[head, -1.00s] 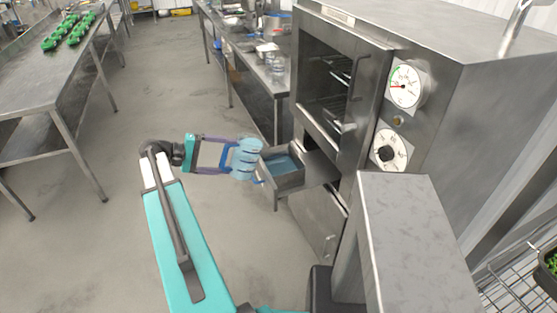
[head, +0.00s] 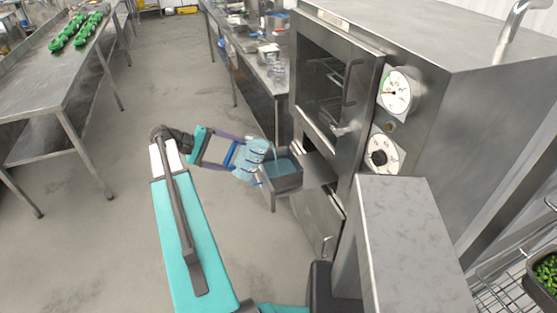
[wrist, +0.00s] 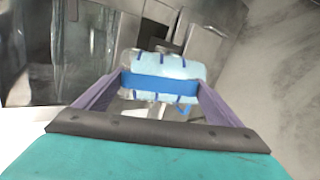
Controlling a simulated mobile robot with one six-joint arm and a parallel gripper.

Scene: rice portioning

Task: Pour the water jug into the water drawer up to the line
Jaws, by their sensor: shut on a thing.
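The water jug (head: 249,158) is clear and light blue with dark blue marks and a blue band. My gripper (head: 236,155) is shut on it and holds it tilted at the left edge of the open water drawer. A thin stream of water falls from the jug into the drawer (head: 285,184). The drawer is a grey metal box pulled out of the steel oven, with blue water in it. Its fill line cannot be made out. In the wrist view the jug (wrist: 160,67) sits between the purple fingers.
The steel oven (head: 440,110) with two dials stands right of the drawer, its glass door closed. A steel table with glassware (head: 276,72) stands behind. A table with green items (head: 62,62) is at the left. The floor between is clear.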

